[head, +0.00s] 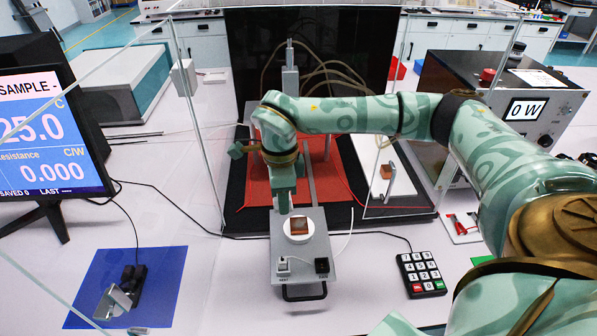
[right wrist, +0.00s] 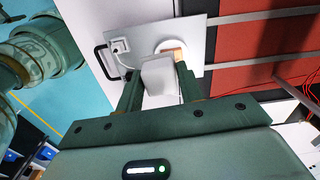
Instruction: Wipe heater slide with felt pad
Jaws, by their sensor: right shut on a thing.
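The heater slide is a grey plate (head: 318,246) with a dark front handle, pulled out in front of the red area. On it sits a white round disc (head: 300,238) with a copper-brown square (head: 301,226) in its middle. My right gripper (head: 284,206) points down at the back left edge of the disc. In the right wrist view it is shut on a pale block (right wrist: 158,74), which looks like the felt pad. The plate (right wrist: 139,27) lies beyond it, and the block partly covers the plate. Whether the pad touches the slide I cannot tell. My left gripper is not in view.
Clear panels (head: 205,150) stand around the tester. A keypad (head: 421,274) is right of the slide. A blue mat (head: 165,270) with a metal-and-black device (head: 124,290) is at left. A white tray (head: 391,180) holds a brown block. Cables cross the table.

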